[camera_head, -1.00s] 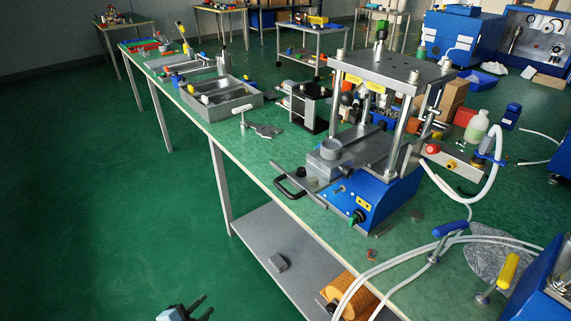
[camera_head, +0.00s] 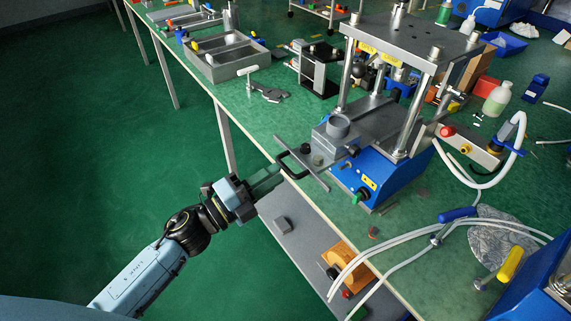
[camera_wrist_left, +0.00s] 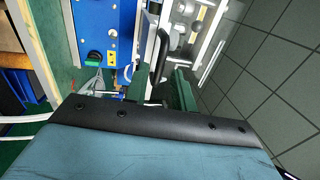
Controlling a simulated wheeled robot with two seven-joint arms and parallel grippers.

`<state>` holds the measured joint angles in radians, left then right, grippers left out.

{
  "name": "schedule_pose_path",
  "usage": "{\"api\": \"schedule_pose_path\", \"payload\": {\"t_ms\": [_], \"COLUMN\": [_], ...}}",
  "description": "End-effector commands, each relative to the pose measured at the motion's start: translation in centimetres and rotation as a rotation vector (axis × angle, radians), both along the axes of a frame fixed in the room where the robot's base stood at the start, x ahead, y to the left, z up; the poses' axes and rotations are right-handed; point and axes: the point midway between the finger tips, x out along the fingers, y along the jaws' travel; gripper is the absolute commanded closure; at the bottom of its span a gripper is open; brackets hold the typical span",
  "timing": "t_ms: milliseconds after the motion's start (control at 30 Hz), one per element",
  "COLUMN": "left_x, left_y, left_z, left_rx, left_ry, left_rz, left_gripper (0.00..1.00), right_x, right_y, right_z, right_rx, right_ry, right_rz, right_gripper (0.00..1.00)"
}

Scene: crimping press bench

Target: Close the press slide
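The press (camera_head: 370,165) has a blue base and steel posts on the green bench. Its grey slide (camera_head: 318,178) sticks out of the front toward the bench edge, with a grey cup-topped block on it. A black bar handle (camera_head: 291,165) is on its outer end. My left gripper (camera_head: 277,180) is just off the bench edge, close to the handle. In the left wrist view its green fingers (camera_wrist_left: 163,88) stand apart, with the black handle (camera_wrist_left: 158,52) lined up with the gap; I cannot tell whether they touch it. My right gripper is not in view.
A grey sectioned tray (camera_head: 228,64) and a metal clamp (camera_head: 266,91) lie on the bench to the left. White hoses (camera_head: 400,250) and a blue-handled tool (camera_head: 456,214) lie on the right. A lower shelf (camera_head: 283,248) is under the bench edge.

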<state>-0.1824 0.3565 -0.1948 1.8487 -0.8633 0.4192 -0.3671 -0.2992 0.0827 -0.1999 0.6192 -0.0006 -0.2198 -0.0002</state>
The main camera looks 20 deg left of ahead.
Motion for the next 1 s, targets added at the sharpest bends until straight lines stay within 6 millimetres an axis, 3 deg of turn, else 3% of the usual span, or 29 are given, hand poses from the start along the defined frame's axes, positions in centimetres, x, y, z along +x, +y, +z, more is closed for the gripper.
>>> {"api": "schedule_pose_path", "payload": {"t_ms": [233,633,833,1000], "left_x": [2.7,3.2,3.2,3.2], "left_y": [-2.1,-2.5,-2.5,-2.5], "left_z": [0.6,0.7,0.7,0.7], "left_rx": [0.0,0.0,0.0,0.0], "left_ry": [0.0,0.002,0.001,0.002], "left_rz": [0.001,0.001,0.001,0.001], "left_gripper": [0.74,0.74,1.0,1.0], "right_x": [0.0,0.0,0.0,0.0], "right_y": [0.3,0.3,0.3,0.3], "right_z": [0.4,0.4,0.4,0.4], "right_rx": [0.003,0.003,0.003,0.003], "right_ry": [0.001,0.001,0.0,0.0], "right_rz": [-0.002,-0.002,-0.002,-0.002], "right_gripper": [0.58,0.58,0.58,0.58]}}
